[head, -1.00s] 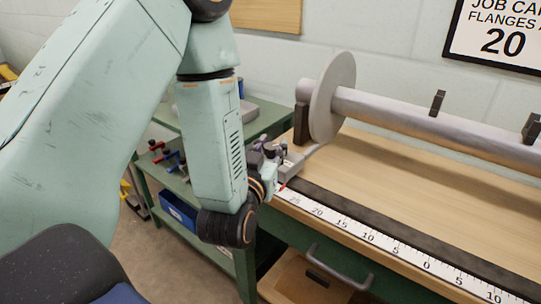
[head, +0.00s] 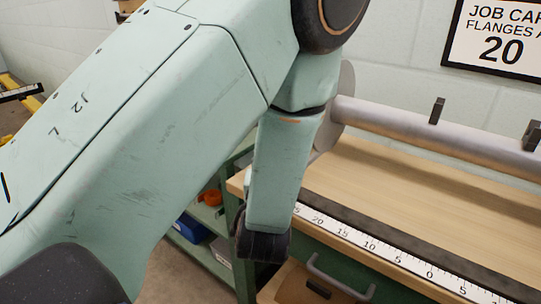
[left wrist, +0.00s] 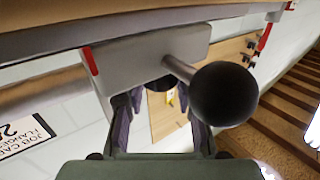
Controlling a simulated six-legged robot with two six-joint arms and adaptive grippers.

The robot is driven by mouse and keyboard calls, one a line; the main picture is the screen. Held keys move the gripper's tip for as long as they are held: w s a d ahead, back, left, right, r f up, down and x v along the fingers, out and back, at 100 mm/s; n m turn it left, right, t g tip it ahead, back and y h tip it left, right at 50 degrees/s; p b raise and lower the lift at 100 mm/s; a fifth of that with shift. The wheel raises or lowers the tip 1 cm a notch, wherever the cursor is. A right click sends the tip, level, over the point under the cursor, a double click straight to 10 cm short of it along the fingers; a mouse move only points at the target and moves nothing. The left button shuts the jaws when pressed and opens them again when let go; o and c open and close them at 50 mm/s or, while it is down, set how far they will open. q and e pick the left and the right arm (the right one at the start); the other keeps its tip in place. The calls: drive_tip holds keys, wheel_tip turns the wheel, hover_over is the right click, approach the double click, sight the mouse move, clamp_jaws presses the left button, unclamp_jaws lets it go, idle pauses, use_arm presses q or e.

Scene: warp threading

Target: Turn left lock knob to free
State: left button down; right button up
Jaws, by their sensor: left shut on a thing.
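In the left wrist view, the left lock knob shows as a black ball (left wrist: 224,94) in front of a grey block (left wrist: 150,52) with a red pointer (left wrist: 90,62). My left gripper (left wrist: 158,108) reaches up to the block beside the ball. Its two dark fingers stand apart, and it is shut on the knob, though the exact contact is partly hidden. In the head view my left arm covers the gripper, the knob and the block. My right gripper is in neither view.
A metal roller (head: 430,125) with a round flange (head: 346,85) runs above the wooden bench (head: 400,200). A ruler strip (head: 390,254) lies along the bench's front, above a drawer handle (head: 338,280). A shelf with a blue bin (head: 192,228) stands left of the bench.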

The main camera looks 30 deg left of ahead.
use_arm(q)
drive_tip(key=shift+w+r, duration=0.1)
drive_tip(key=c, duration=1)
unclamp_jaws()
drive_tip(key=shift+o, duration=0.2)
wheel_tip(320, 180, up, 10)
drive_tip(key=shift+f, duration=0.1)
